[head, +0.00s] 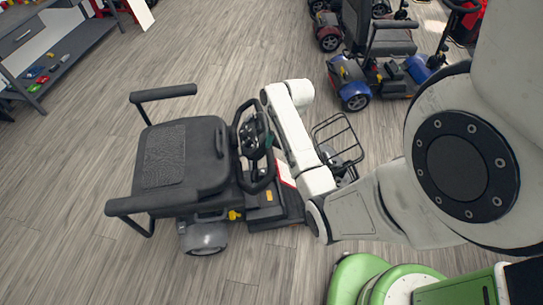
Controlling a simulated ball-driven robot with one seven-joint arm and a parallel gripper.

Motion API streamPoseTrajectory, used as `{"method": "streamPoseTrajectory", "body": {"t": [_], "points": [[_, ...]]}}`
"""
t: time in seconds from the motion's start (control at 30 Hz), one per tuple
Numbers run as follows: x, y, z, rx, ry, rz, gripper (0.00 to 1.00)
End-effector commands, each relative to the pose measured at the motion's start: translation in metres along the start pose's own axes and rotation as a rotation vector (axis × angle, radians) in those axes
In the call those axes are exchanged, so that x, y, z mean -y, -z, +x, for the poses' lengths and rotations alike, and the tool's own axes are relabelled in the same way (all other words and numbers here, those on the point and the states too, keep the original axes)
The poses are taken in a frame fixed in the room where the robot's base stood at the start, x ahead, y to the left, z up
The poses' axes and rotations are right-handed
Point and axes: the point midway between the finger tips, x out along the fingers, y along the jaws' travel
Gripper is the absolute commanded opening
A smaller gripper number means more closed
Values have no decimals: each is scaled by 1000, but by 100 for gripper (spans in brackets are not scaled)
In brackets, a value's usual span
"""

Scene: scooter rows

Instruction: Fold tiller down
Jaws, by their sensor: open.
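A mobility scooter with a black seat (180,158) stands on the floor left of centre, its seat facing right. Its tiller (255,145), with a dark looped handlebar and control head, stands up in front of the seat. My white arm reaches in from the right and passes over the front of the scooter, close beside the tiller. The arm's far end bends near the top of the tiller. My gripper's fingers do not show, so I cannot tell whether they touch the tiller. The lower tiller is partly hidden by my arm.
A wire basket (338,140) shows beyond my arm. A blue scooter (385,70) and others stand at the upper right. A grey workbench (50,50) with small coloured items is at the upper left. Green rounded bodywork (385,285) is at the bottom. Floor left of the seat is clear.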

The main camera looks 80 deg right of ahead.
Motion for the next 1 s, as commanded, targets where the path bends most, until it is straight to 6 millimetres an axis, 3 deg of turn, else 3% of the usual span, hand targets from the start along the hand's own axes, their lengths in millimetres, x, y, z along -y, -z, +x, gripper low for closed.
{"method": "streamPoseTrajectory", "body": {"t": [0.6, 1.0], "points": [[1, 0, 94, 2, 0, -3, 58], [1, -1, 106, 0, 0, -3, 58]]}}
